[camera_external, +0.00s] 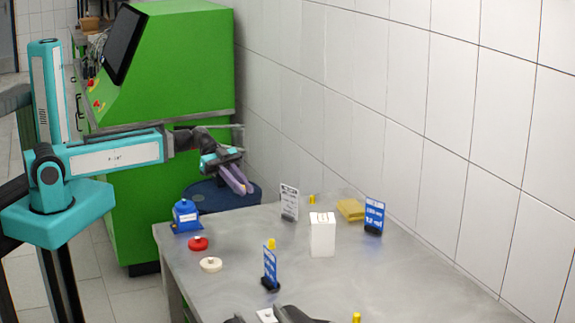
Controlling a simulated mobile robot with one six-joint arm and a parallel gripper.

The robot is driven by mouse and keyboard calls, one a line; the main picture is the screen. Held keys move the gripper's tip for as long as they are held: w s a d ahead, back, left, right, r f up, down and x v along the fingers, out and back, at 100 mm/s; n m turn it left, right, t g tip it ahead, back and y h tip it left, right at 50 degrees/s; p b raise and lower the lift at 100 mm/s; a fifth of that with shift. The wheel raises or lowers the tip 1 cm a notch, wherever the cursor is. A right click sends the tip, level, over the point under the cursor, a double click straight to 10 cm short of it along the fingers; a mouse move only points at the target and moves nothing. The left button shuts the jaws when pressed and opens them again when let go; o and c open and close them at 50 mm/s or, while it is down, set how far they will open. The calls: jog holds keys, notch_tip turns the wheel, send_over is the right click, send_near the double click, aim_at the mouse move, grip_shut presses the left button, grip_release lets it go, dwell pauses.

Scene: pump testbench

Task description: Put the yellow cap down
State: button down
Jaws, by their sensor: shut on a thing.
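My gripper (246,188), with purple fingers, is in the air beyond the far left corner of the grey table (225,290). Its fingers are close together and point down to the right. A small yellowish spot shows between the fingertips, which fits a yellow cap held there, but it is mostly hidden. Other small yellow caps are in view: one at the back of the table (311,199), one by the middle sign (271,243) and one at the front edge of the picture (356,318).
On the table are a blue pump-like part (186,215), a red round part (198,244), a cream ring (211,265), a white box (322,235), a yellow block (350,209) and several signs (374,215). A dark blue round object (215,197) is below my gripper. The table's left front is clear.

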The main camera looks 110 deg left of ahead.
jog(key=w+d+r+m+h+b, duration=0.1)
jog(key=w+d, duration=0.4)
jog(key=d, duration=0.7)
jog(key=w+d+r+g+b, duration=0.1)
jog(key=w+d, duration=0.5)
jog(key=d, duration=0.5)
jog(key=w+d+m+h+b, duration=0.1)
jog(key=w+d, duration=0.4)
jog(key=d, duration=0.7)
jog(key=w+a+r+n+t+y, duration=0.2)
jog(key=w+a+r+n+y, duration=0.3)
jog(key=w+r+n+y, duration=0.1)
notch_tip(320, 180, up, 3)
jog(key=shift+w+f+n+t+y, duration=0.1)
jog(key=shift+w+n+t+y, duration=0.25)
jog(key=shift+n+y, duration=0.65)
